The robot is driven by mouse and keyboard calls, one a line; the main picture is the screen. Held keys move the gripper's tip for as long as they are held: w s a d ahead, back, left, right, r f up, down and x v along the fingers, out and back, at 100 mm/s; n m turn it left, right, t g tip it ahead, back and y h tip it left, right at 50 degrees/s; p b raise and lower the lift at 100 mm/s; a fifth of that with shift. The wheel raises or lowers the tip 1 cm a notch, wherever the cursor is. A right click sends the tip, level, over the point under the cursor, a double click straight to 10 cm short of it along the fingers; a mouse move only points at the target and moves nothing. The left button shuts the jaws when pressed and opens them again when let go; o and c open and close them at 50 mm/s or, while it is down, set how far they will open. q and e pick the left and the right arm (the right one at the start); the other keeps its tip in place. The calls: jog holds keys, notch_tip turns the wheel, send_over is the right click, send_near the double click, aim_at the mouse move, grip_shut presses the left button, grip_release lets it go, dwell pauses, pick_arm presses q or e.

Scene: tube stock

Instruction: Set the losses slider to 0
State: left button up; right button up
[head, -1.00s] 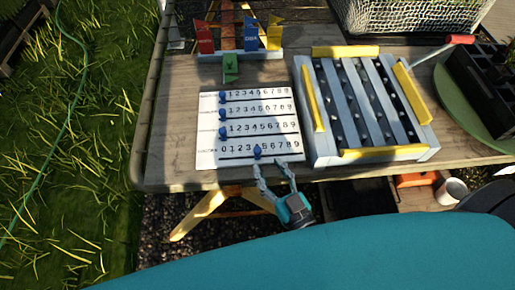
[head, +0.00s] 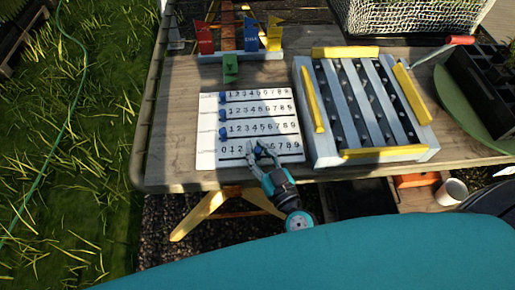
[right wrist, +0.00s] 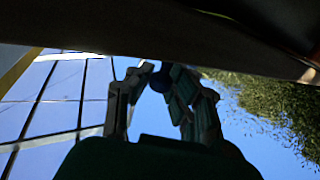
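The white score board (head: 208,157) lies on the table with several number rows, each with a blue slider knob. The row labels are too small to read. The upper knobs, such as the one in the third row (head: 223,132), are at the left end. The bottom-row knob is largely hidden by my right gripper (head: 261,147), around the 3 to 5 marks. In the right wrist view a dark blue knob (right wrist: 162,79) shows between the fingertips, which come close to it on both sides; firm contact cannot be told. My left gripper is not in view.
A grey slatted box with yellow bars (head: 352,125) stands just right of the board. A flag holder (head: 267,55) with coloured flags and a green piece (head: 230,68) are behind it. The bare table (head: 177,130) left of the board is free.

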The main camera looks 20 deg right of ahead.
grip_shut()
jog(key=shift+f, duration=0.2)
jog(key=shift+a, duration=0.1)
